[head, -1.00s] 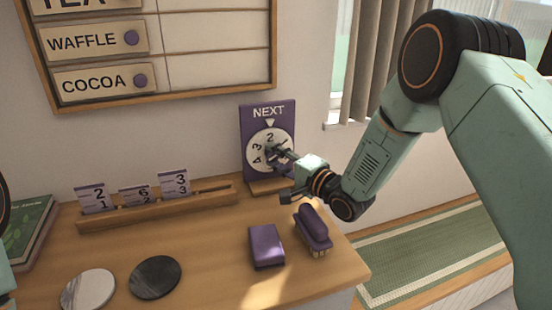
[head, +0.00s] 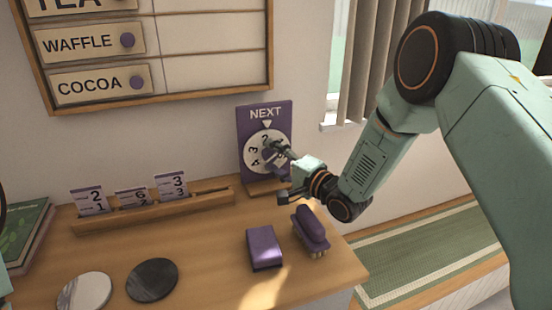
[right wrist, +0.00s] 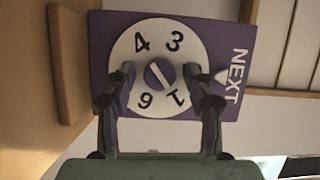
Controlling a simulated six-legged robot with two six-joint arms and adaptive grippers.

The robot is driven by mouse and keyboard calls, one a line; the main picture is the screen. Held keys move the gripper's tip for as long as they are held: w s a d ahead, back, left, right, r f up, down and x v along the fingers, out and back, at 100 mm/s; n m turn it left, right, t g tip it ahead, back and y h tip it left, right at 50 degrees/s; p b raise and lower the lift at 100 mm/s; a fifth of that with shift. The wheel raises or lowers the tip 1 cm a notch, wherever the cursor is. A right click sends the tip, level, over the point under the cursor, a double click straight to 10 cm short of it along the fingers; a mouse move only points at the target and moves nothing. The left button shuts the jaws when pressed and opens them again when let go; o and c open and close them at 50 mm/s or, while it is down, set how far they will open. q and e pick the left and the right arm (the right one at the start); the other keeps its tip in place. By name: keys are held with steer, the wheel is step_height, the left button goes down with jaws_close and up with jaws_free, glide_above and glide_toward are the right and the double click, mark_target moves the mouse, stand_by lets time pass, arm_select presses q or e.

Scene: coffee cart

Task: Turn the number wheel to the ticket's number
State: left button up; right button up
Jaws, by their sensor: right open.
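The number wheel (head: 266,152) is a white disc on a purple NEXT board (head: 284,124) standing against the wall. A white pointer triangle (head: 267,124) sits above it, with the 2 near it in the head view. In the right wrist view the wheel (right wrist: 142,102) shows 4, 3, 1 and a 6 or 9; a finger covers the part by the pointer. My right gripper (right wrist: 158,74) is open, its fingers on either side of the slotted centre knob (right wrist: 158,75); contact cannot be told. Paper tickets (head: 90,203) with numbers stand in a wooden rack (head: 155,214).
A purple block (head: 264,247) and a purple brush (head: 311,228) lie below the board. Two round discs (head: 152,279) and green books (head: 24,230) are at the left. A menu board (head: 215,45) hangs above. The counter's right edge is near the brush.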

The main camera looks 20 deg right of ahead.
steer(key=v, duration=1.2)
steer(key=w+a+r+n+b, duration=0.1)
steer(key=w+a+r+n, duration=0.25)
steer(key=a+r, duration=0.2)
steer(key=w+f+n+h, duration=0.1)
steer(key=w, duration=0.1)
steer(key=w+f+n+g+h+b, duration=0.1)
steer(key=w+f, duration=0.1)
steer(key=w+f+n+g+h, duration=0.1)
steer(key=w, duration=0.1)
steer(key=shift+w+d+f+h, duration=0.2)
steer(key=shift+d+f+h, duration=0.1)
steer(key=shift+d+f, duration=0.1)
steer(key=shift+w+a+r, duration=0.1)
steer(key=shift+w+a, duration=0.1)
steer(key=shift+a, duration=0.05)
